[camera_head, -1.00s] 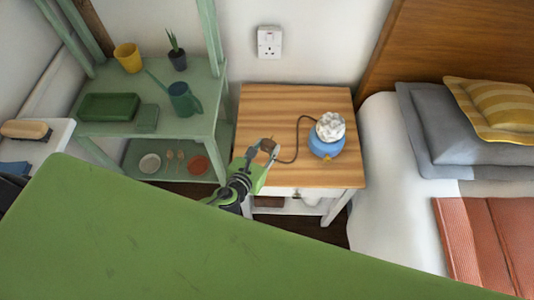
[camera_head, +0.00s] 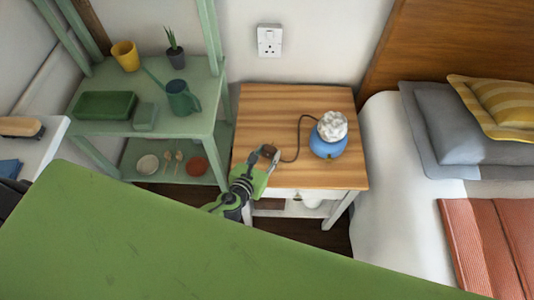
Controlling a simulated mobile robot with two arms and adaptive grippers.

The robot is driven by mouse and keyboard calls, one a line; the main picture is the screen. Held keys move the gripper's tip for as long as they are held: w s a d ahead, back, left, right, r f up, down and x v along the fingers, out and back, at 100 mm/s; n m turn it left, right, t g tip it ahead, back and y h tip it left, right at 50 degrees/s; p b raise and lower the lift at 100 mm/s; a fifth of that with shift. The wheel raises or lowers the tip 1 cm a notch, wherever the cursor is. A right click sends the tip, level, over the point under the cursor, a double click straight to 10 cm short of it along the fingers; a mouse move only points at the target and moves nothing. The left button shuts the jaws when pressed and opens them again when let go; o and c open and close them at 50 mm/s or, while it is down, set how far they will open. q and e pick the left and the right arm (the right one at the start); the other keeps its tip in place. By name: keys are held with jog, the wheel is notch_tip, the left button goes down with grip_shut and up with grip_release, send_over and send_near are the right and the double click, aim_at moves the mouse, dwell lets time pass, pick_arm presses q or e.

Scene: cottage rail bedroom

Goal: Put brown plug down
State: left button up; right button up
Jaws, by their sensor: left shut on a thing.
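My left gripper (camera_head: 268,153) reaches over the front left part of the wooden-topped nightstand (camera_head: 282,103). It is shut on the brown plug (camera_head: 266,149), a small shape mostly hidden between the fingers. I cannot tell whether the plug touches the tabletop. A dark cord (camera_head: 298,137) runs from the plug to a blue lamp (camera_head: 328,145) with a white, bumpy top, standing on the right side of the nightstand. My right gripper is not in view.
A white wall socket (camera_head: 270,41) is above the nightstand. A green shelf (camera_head: 205,122) at left holds a watering can (camera_head: 182,99), a yellow pot (camera_head: 126,55) and a plant (camera_head: 175,50). A bed (camera_head: 390,180) stands at right. The nightstand's back left is clear.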

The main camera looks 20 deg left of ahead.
pick_arm(q)
jog(key=o, duration=1.1)
jog(key=shift+r+p, duration=0.6)
jog(key=shift+p, duration=0.05)
jog(key=v, duration=1.2)
